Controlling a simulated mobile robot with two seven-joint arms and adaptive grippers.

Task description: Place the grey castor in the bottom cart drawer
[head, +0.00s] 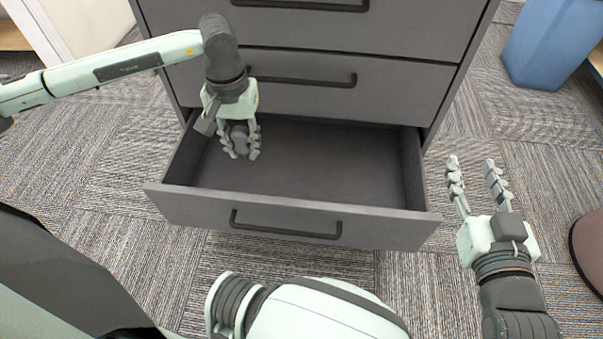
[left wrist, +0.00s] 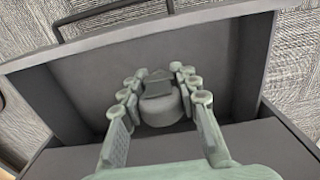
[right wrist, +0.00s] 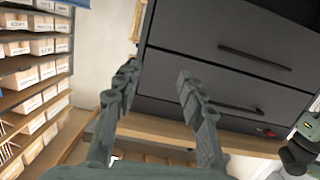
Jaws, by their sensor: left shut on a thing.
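The grey castor (left wrist: 162,104) is between the fingers of my left gripper (left wrist: 160,92), which is shut on it. In the head view the castor (head: 239,133) and my left gripper (head: 240,145) are over the left part of the open bottom drawer (head: 310,165). The drawer floor also shows in the left wrist view (left wrist: 225,65). I cannot tell whether the castor touches the drawer floor. My right gripper (head: 474,170) is open and empty, to the right of the drawer; its fingers also show in the right wrist view (right wrist: 158,90).
The cart's upper drawers (head: 400,88) are shut above the open one. A blue bin (head: 550,40) stands at the upper right. The drawer's right half is empty. Shelves with white boxes (right wrist: 35,85) show in the right wrist view.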

